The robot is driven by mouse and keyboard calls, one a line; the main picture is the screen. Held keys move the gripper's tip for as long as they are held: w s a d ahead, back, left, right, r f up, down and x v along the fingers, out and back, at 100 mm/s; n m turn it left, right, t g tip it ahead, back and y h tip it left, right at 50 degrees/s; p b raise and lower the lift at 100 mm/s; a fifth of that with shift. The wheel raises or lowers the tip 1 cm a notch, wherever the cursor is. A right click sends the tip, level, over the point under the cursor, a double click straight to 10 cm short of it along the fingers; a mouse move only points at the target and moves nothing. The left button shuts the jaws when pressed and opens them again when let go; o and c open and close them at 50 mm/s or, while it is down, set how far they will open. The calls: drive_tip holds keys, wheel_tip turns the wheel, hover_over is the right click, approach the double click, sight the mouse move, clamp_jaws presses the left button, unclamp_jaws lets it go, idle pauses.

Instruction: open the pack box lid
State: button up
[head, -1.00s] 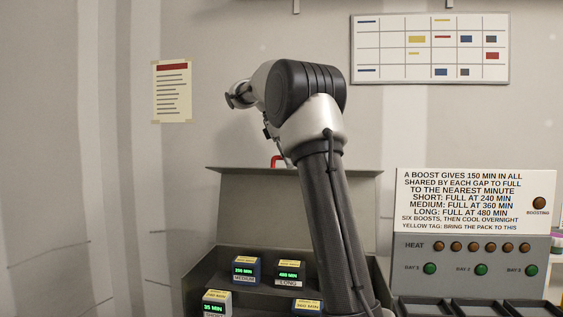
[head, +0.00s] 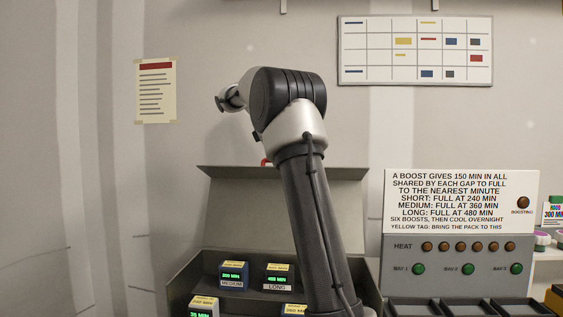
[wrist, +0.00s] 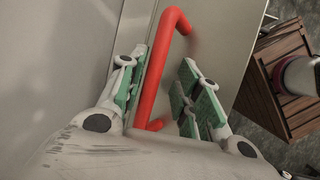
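The grey pack box (head: 183,284) stands in front of me in the head view. Its lid (head: 232,205) is raised and leans back near the wall behind the box. The lid's red handle (head: 264,161) shows only as a small bit at the top edge, mostly behind my arm. In the wrist view the red handle (wrist: 153,84) runs between the two green-padded fingers of my gripper (wrist: 160,95). The fingers are apart, with a clear gap on the right side of the bar. The left finger is close to the bar; I cannot tell whether it touches.
Several labelled packs, such as a medium (head: 232,275) and a long one (head: 279,278), sit inside the box. A heating panel (head: 455,262) with bays stands to the right. A wooden crate (wrist: 283,80) shows at the right of the wrist view.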

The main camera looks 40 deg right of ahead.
drive_tip(key=v, duration=0.7)
drive_tip(key=shift+r, duration=0.2)
drive_tip(key=shift+a, duration=0.1)
idle(0.4)
drive_tip(key=s+a+f+m+t+y, duration=0.1)
drive_tip(key=s+a+f+m+t, duration=0.1)
drive_tip(key=s+a+f, duration=0.35)
drive_tip(key=s+a+f+m+t+y, duration=0.1)
drive_tip(key=s+a+f+m+t, duration=0.15)
drive_tip(key=s+a, duration=0.55)
drive_tip(key=s+a+f+m+t+y, duration=0.1)
drive_tip(key=s+a+f+m, duration=0.3)
drive_tip(key=s+f, duration=1.2)
drive_tip(key=shift+a+f+y, duration=0.25)
drive_tip(key=shift+f+y, duration=0.5)
drive_tip(key=shift+y, duration=0.15)
